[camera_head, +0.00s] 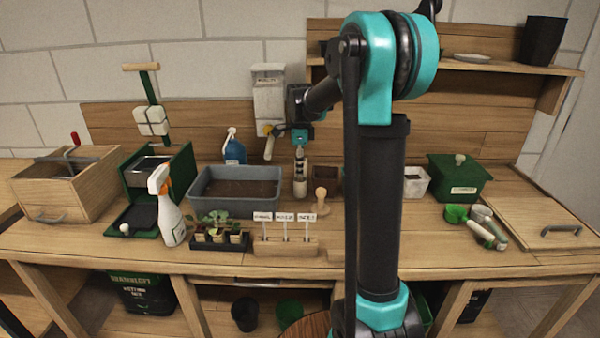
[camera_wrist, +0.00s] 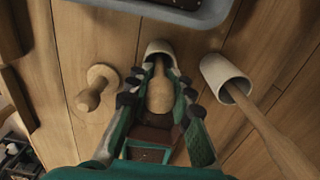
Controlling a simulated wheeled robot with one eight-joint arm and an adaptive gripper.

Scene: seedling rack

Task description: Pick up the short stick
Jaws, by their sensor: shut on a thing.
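The short stick, pale wood with a rounded end, sits between my fingers in the wrist view (camera_wrist: 160,96). My gripper (camera_wrist: 160,82) is shut on it, one finger on each side. Its far end points at a white cup (camera_wrist: 158,48); whether it is still inside the cup cannot be told. In the head view my gripper (camera_head: 300,150) points down beside the grey tub, above a small upright holder (camera_head: 300,188). A second white cup (camera_wrist: 226,76) holds a longer wooden stick (camera_wrist: 268,132), to the right in the wrist view.
A wooden peg with a round base (camera_wrist: 97,88) stands left of my fingers in the wrist view. The grey tub (camera_head: 237,178) is close on the left in the head view. Labelled markers in a wooden block (camera_head: 286,247) and seedlings (camera_head: 218,230) stand nearer the front.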

